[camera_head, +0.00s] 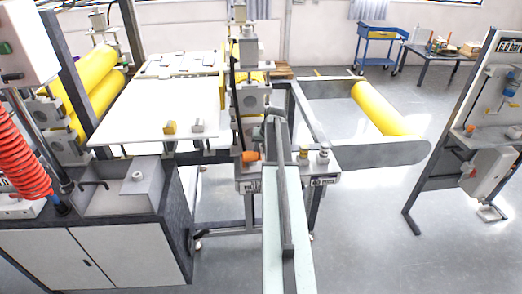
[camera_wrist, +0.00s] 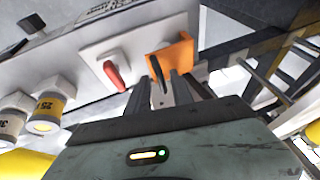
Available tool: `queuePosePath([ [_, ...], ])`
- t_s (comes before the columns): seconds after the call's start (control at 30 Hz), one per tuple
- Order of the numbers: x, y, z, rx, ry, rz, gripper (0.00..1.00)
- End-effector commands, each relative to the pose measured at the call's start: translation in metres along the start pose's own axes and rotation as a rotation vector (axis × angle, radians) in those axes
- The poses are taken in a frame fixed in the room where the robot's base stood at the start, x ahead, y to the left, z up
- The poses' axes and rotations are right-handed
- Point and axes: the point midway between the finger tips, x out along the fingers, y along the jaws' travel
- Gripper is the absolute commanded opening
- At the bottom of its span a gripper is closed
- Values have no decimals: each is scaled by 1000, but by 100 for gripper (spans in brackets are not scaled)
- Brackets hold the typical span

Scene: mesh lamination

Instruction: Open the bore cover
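An orange block with a black lever (camera_wrist: 157,70) stands out from a grey machine face in the wrist view. A white square plate with a red lever (camera_wrist: 115,76) is beside it on the left. I cannot tell for sure which is the bore cover. My gripper (camera_wrist: 166,92) points at the orange block, its dark fingers apart on either side of the black lever. Whether they touch it is not clear. In the head view the orange part (camera_head: 250,156) shows at the machine's near end, beside my arm, and my fingertips are hidden.
The head view shows a white machine table (camera_head: 150,110), a yellow roller (camera_head: 383,108) at the right, and a dark panel stand (camera_head: 470,135) farther right. Floor between them is clear.

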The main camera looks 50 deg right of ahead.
Motion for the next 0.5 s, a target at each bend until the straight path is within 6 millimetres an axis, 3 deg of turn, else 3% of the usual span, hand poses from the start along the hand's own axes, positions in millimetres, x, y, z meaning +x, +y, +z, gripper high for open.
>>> queuePosePath([
  [0.03, 0, 0, 0, 0, 0, 0, 10],
  [0.07, 0, 0, 0, 0, 0, 0, 2],
  [0.1, 0, 0, 0, 0, 0, 0, 0],
  [0.5, 0, 0, 0, 0, 0, 0, 0],
])
